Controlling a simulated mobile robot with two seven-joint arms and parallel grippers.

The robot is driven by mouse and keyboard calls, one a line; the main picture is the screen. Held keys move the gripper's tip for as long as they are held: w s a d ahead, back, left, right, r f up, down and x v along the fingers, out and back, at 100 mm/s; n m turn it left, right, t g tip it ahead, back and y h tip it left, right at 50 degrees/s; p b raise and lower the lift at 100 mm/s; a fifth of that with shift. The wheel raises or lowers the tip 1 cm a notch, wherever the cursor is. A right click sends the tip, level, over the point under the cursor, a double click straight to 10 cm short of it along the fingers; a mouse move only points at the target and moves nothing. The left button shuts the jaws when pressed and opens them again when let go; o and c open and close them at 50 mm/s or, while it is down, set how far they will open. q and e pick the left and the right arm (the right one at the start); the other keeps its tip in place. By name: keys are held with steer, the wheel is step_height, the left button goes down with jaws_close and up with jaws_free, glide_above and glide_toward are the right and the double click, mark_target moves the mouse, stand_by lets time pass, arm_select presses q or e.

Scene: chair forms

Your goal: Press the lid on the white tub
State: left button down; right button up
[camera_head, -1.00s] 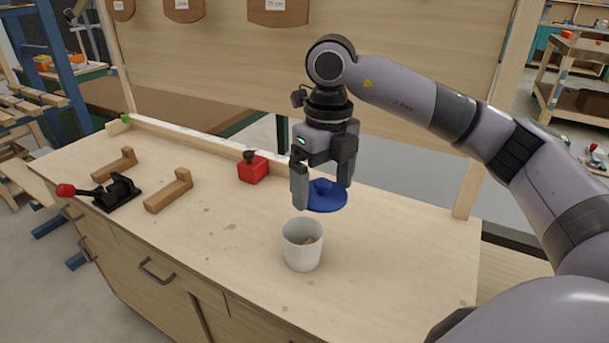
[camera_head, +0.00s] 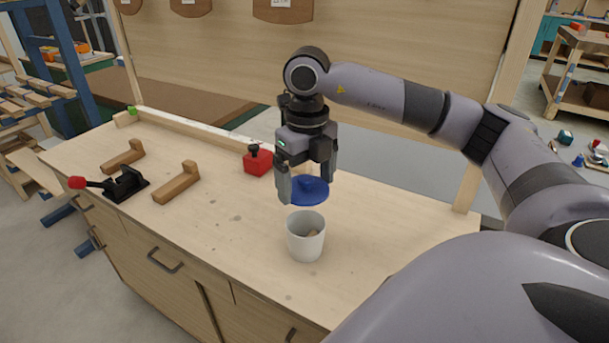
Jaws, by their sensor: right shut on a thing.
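The white tub (camera_head: 306,243) stands upright and open on the bench, with something small and brownish inside it. My right gripper (camera_head: 306,190) points down above and just behind the tub. It is shut on the blue lid (camera_head: 311,192), which hangs roughly level, apart from the tub's rim. The gripper's near finger hides part of the lid. My left gripper is not in view.
A red block with a black knob (camera_head: 258,162) stands behind and left of the tub. Two wooden brackets (camera_head: 177,186) and a black toggle clamp with a red handle (camera_head: 122,186) are at the left. The bench top (camera_head: 215,235) around the tub is clear.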

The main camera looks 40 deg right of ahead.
steer(key=shift+f+b, duration=0.35)
steer(key=shift+f, duration=0.5)
steer(key=shift+f+b, duration=1.9)
steer(key=shift+f, duration=0.65)
steer(key=shift+f+b, duration=0.35)
steer(key=shift+f, duration=0.15)
steer(key=o, duration=0.7)
steer(key=shift+r+p, duration=2.75)
steer(key=shift+r, duration=0.8)
